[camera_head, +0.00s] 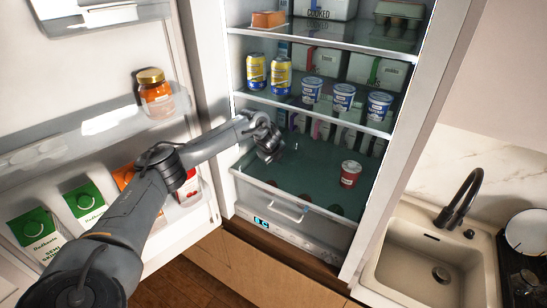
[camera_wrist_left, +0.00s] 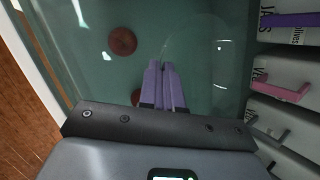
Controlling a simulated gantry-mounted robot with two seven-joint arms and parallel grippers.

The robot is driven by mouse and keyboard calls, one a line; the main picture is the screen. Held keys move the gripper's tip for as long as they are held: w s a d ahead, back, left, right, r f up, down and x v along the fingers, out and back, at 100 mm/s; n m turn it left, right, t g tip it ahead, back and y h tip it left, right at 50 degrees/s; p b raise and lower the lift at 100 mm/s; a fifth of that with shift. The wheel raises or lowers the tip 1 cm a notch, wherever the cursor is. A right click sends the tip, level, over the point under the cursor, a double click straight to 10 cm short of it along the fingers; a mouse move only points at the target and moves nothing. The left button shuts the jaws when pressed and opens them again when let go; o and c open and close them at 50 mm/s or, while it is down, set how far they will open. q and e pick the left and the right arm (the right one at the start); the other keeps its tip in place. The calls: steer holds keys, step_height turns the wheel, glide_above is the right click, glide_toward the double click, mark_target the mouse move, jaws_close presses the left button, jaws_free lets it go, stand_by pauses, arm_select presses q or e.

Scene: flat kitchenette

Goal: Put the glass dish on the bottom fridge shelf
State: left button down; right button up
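My left gripper (camera_head: 268,150) reaches into the fridge, over the greenish clear bottom shelf (camera_head: 318,168). In the left wrist view its two purple fingers (camera_wrist_left: 164,85) are almost together, with only a thin gap. A faint curved clear edge, seemingly the rim of the glass dish (camera_wrist_left: 172,40), runs away from the fingertips. The rest of the dish is hard to make out against the shelf, and I cannot tell whether it touches the shelf. My right gripper is not in view.
Blue-and-white tubs (camera_head: 342,98) and yellow cans (camera_head: 257,72) stand on the shelf above. The open fridge door (camera_head: 95,120) with its cartons is at the left. A sink (camera_head: 432,258) is at the right.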

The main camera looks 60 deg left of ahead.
arm_select(q)
steer(key=c, duration=1.3)
jaws_free()
steer(key=shift+c, duration=0.2)
steer(key=b+v, duration=0.1)
steer(key=v, duration=0.6)
steer(key=shift+r, duration=0.3)
steer(key=shift+d, duration=0.1)
